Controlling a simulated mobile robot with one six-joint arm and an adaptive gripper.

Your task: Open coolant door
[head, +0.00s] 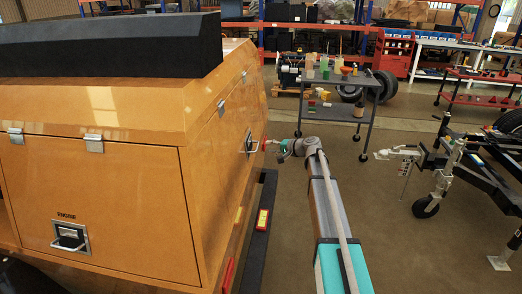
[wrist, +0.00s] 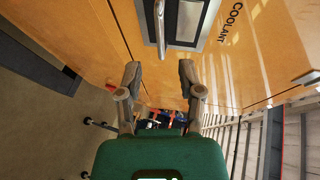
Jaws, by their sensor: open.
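The coolant door (wrist: 256,65) is an orange panel on the side of the orange light tower housing (head: 95,105). Beside the latch, the word COOLANT reads sideways in the wrist view. Its latch handle (wrist: 161,28) is a silver bar in a recessed metal plate (wrist: 189,20). The latch also shows in the head view (head: 249,142), on the housing's right face. The door looks closed. My gripper (wrist: 160,76) is open and empty, its two fingers apart just short of the handle. In the head view my gripper (head: 269,145) is close to the latch; contact cannot be told.
The engine door (head: 110,205) with its own handle (head: 70,237) is on the near face. A grey cart (head: 345,112) with bottles stands behind my arm. A trailer hitch (head: 400,154) is at the right. Floor between is clear.

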